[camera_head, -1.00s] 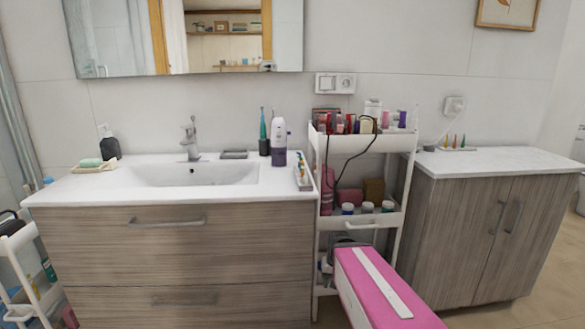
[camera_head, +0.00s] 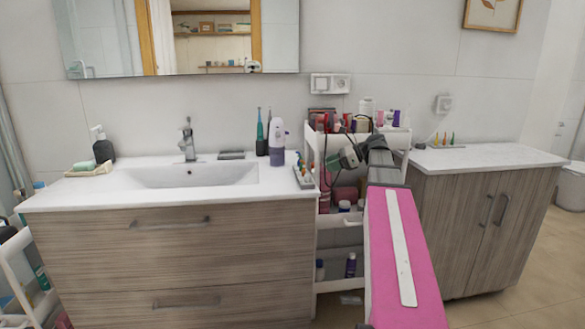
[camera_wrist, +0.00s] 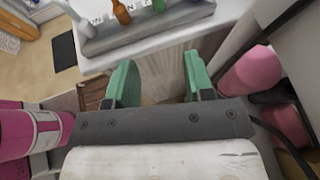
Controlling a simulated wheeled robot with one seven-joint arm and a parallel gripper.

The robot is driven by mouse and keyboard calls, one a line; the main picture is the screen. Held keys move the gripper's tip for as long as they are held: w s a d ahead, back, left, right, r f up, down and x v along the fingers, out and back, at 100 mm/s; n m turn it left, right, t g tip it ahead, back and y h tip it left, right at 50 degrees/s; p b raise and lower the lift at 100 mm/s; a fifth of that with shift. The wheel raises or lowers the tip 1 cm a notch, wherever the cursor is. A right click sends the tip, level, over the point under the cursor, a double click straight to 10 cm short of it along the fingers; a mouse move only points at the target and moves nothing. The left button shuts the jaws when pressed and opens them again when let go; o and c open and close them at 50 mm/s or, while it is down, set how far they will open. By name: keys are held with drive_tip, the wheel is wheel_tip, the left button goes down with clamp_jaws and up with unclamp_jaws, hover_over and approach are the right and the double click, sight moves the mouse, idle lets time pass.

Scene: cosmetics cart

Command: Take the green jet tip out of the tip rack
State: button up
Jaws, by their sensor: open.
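In the wrist view a grey tip rack (camera_wrist: 135,32) lies on a white countertop beyond my fingers. My gripper (camera_wrist: 153,80) has two green fingers, open and empty, apart from the rack. In the head view my gripper (camera_head: 346,158) is in front of the cart, just right of a small rack (camera_head: 303,177) on the sink counter. Another rack (camera_head: 445,145) with coloured tips stands on the right cabinet.
The white cart (camera_head: 340,255), crowded with bottles, is close around my gripper. Pink cylinders (camera_wrist: 252,75) are right of the fingers in the wrist view. A purple-and-white bottle (camera_head: 278,145) stands behind the sink-counter rack. The right cabinet top (camera_head: 485,157) is mostly clear.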

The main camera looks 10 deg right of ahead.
drive_tip(key=shift+m+y, duration=0.4)
drive_tip(key=shift+w+a+f, duration=0.15)
drive_tip(key=shift+w+a, duration=0.3)
drive_tip(key=shift+a, duration=1.15)
drive_tip(key=shift+w+a+f, duration=0.15)
drive_tip(key=shift+w+a, duration=0.3)
drive_tip(key=shift+a, duration=1.1)
drive_tip(key=shift+w+a+f, duration=0.15)
drive_tip(key=shift+w+a, duration=0.3)
drive_tip(key=shift+a, duration=1.15)
clamp_jaws()
